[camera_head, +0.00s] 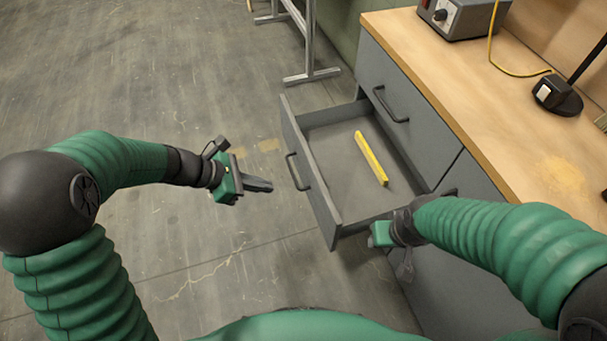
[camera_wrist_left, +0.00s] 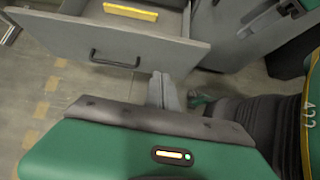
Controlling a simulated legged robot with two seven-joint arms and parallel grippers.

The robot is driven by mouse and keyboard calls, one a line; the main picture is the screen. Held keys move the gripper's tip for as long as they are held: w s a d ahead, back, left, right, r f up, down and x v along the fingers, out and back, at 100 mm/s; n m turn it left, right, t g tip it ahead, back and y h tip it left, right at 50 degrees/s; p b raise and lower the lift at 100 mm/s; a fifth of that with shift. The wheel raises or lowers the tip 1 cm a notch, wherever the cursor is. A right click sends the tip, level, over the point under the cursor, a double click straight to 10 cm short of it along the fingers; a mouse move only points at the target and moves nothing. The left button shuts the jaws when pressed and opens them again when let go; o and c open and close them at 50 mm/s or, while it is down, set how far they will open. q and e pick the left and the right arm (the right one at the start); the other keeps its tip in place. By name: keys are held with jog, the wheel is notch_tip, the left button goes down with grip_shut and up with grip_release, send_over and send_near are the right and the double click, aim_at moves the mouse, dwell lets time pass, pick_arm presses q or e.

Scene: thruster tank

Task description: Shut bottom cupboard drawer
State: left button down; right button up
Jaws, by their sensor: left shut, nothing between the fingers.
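The bottom drawer (camera_head: 311,172) of the grey cupboard is pulled out, with a dark bar handle (camera_head: 298,171) on its front. A yellow bar (camera_head: 371,158) lies inside it. The drawer front also shows in the left wrist view (camera_wrist_left: 150,42). My left gripper (camera_head: 262,185) is shut and empty, in front of the drawer and a little apart from the handle in the head view. Its fingers also show in the left wrist view (camera_wrist_left: 163,92), below the handle. My right gripper (camera_head: 384,236) is by the drawer's near corner; its fingers are mostly hidden.
The cupboard's upper drawer (camera_head: 385,90) is closed. A wooden worktop (camera_head: 440,75) above it carries a grey box with a knob (camera_head: 455,15) and a black stand (camera_head: 557,97). A metal frame (camera_head: 308,50) stands behind. The floor left of the drawer is clear.

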pick_arm(q)
jog(key=w, duration=0.1)
jog(key=b, duration=0.6)
send_near(318, 186)
jog(key=x, duration=0.4)
jog(key=a+f+x, duration=0.1)
jog(key=x, duration=0.1)
jog(key=shift+s, duration=0.1)
jog(key=shift+d+r, duration=0.1)
jog(key=shift+d, duration=0.35)
pick_arm(e)
jog(key=s+x, duration=0.1)
jog(key=x, duration=0.4)
jog(key=shift+f, duration=0.55)
pick_arm(q)
jog(key=shift+w+d+r+p, duration=0.1)
jog(key=shift+w+p, duration=0.1)
jog(key=shift+p, duration=0.1)
pick_arm(e)
jog(key=shift+s+r, duration=0.1)
